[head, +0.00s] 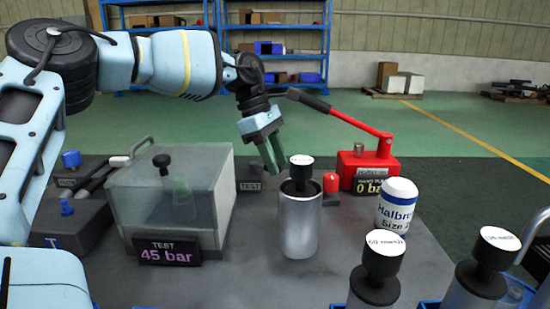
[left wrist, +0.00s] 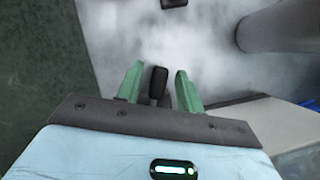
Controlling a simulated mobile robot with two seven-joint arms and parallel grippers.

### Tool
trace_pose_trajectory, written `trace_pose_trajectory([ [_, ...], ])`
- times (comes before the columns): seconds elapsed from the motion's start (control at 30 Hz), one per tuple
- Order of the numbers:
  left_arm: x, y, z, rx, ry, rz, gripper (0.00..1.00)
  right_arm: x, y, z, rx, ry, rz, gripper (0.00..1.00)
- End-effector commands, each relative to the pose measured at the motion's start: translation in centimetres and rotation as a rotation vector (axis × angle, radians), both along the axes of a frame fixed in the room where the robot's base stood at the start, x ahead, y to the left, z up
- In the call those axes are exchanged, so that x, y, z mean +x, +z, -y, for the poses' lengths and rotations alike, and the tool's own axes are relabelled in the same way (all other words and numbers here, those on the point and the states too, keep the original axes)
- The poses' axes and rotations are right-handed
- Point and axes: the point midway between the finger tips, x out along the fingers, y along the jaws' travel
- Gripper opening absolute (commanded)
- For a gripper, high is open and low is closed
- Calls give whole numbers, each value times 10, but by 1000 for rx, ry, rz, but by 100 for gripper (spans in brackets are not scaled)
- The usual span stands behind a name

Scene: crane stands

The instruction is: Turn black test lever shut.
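My left gripper (head: 270,160) points down over the back of the grey bench, between the clear test box and the grey cylinder. In the left wrist view its two green fingers (left wrist: 158,88) are apart. A black lever (left wrist: 158,82) shows between them, with a gap on each side; I cannot tell its depth against the fingertips. In the head view a small TEST label (head: 250,187) stands just left of the fingertips, and the lever there is mostly hidden. My right gripper is not in view.
The clear box (head: 170,200) bears a TEST 45 bar display (head: 167,250). A grey cylinder (head: 300,225) with a black-and-white top stands close right of the fingers. A red pump (head: 365,170) with a long handle, a white bottle (head: 397,205) and black-topped weights (head: 378,265) stand farther right.

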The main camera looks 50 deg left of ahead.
Motion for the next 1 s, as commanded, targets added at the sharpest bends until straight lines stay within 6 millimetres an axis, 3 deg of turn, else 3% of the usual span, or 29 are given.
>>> trace_pose_trajectory([
  [0.37, -1, 4, -2, 0, 0, -1, 40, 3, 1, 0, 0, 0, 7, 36],
  [0.8, -11, 63, -23, 1, 0, 2, 40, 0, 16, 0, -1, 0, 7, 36],
  [1.0, -13, 72, -27, 0, 0, 0, 40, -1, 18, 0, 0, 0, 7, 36],
])
